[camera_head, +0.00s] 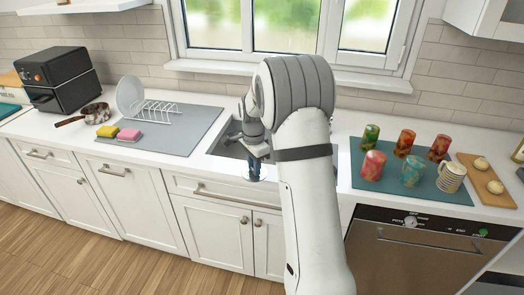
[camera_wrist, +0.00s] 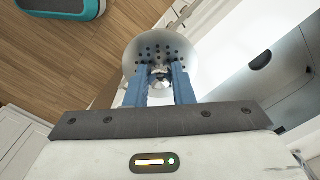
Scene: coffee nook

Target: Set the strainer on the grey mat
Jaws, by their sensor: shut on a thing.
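The strainer (camera_wrist: 138,52) is a pale metal bowl with dark holes, seen in the wrist view beyond the fingers. My gripper (camera_wrist: 160,80) is shut on it between two blue fingers. In the head view my gripper (camera_head: 254,168) hangs over the front edge of the sink, and the strainer is hard to make out there. The grey mat (camera_head: 190,132) lies on the counter to the left of the sink, apart from my gripper. Its front right part is bare.
On the grey mat are a white dish rack (camera_head: 158,112) with a plate (camera_head: 129,97), a yellow sponge (camera_head: 107,131) and a pink sponge (camera_head: 129,135). The sink (camera_head: 232,149) is partly hidden by my arm. Several cups stand on a teal mat (camera_head: 385,188) at right.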

